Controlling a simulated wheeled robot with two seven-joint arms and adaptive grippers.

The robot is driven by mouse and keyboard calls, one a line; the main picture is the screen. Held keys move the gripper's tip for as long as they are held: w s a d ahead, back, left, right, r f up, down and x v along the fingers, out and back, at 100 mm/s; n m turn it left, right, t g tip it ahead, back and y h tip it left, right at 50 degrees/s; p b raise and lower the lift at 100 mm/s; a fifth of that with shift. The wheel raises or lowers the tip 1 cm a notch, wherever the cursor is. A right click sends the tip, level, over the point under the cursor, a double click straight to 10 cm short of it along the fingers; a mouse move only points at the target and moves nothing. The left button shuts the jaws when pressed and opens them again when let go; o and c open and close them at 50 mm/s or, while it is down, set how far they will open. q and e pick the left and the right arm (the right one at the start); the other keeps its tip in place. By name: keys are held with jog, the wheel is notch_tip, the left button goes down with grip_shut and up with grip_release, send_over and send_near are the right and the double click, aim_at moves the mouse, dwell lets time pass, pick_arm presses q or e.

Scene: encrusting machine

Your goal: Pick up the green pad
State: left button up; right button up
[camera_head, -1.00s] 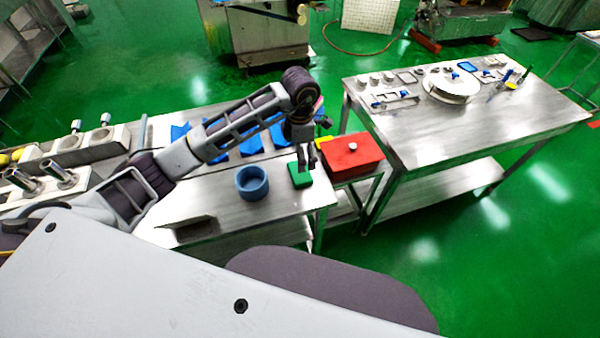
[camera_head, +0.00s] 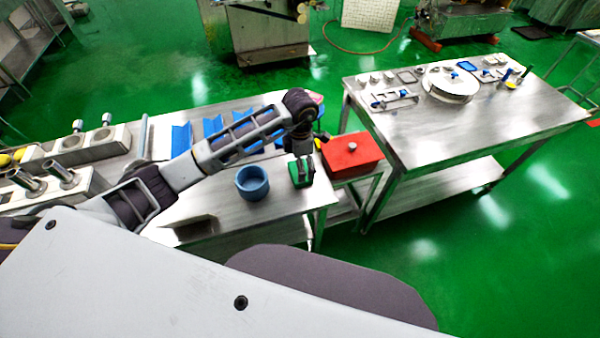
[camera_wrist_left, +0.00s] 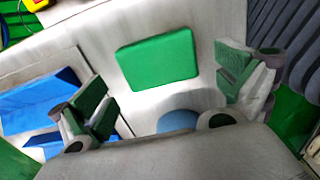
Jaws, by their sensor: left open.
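The green pad (camera_head: 293,178) lies on the metal table near its right end. In the left wrist view the pad (camera_wrist_left: 157,60) is a whole green block with rounded corners, lying flat. My left gripper (camera_head: 302,172) is pointing down right over the pad and partly hides it in the head view. In the left wrist view my left gripper (camera_wrist_left: 166,88) has its two fingers spread wide, with nothing between them. The pad shows ahead of the fingers; I cannot tell whether they touch it. My right gripper is not in view.
A blue round cup (camera_head: 253,184) stands left of the pad. Blue angled pieces (camera_head: 181,138) lie farther back on the table. A red box (camera_head: 351,155) stands just right of the table. A second metal table (camera_head: 470,125) with small parts is at the right.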

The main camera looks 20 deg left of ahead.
pick_arm(q)
jog(key=shift+w+f+p, duration=0.1)
jog(key=shift+f+p, duration=0.5)
jog(key=shift+f, duration=1.65)
jog(key=c, duration=0.6)
